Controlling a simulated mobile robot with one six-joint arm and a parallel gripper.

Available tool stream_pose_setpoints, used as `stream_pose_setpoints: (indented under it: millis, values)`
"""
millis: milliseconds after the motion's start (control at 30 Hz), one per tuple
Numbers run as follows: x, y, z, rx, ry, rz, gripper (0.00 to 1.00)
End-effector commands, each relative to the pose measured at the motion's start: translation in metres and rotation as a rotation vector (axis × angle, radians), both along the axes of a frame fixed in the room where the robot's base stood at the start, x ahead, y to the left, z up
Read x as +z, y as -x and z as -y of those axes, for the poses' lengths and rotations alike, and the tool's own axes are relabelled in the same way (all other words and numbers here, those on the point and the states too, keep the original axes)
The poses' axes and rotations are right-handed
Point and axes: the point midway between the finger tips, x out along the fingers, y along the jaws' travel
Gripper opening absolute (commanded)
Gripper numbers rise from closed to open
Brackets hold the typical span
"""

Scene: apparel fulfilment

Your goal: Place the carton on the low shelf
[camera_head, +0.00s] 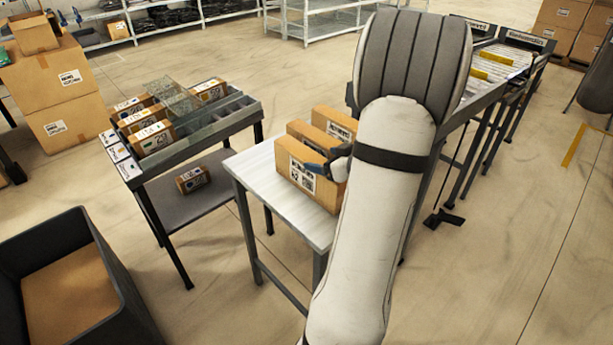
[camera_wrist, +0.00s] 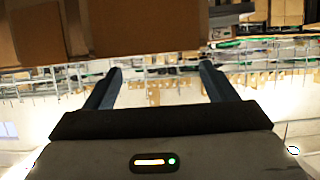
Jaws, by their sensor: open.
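Brown cartons with white labels stand in a row on a white table; the front one (camera_head: 295,170) is nearest my gripper (camera_head: 326,160). My gripper is at this carton's right side in the head view, with its fingers apart. In the wrist view my gripper (camera_wrist: 160,85) has two open fingers with nothing between them, and a brown carton face (camera_wrist: 135,28) fills the upper left beyond them. I cannot tell whether the fingers touch the carton. The low shelf (camera_head: 215,215) is the grey board under the dark rack at left; a small carton (camera_head: 193,180) lies on it.
The dark rack (camera_head: 190,143) above the low shelf holds several labelled cartons in compartments. The white table (camera_head: 265,180) stands close to its right. A dark bin (camera_head: 120,290) is at the lower left. A roller conveyor (camera_head: 490,70) lies behind my arm.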

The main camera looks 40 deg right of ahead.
Motion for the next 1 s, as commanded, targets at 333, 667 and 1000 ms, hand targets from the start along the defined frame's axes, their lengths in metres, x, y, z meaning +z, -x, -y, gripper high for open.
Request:
stream_pose_setpoints:
  millis: [333, 667, 1000]
  values:
    - [-0.024, -0.042, -0.002, 0.001, 0.001, -0.002, 0.78]
    - [-0.025, -0.046, -0.001, -0.002, 0.002, -0.002, 0.77]
    - [-0.025, -0.046, -0.001, -0.003, 0.001, -0.002, 0.49]
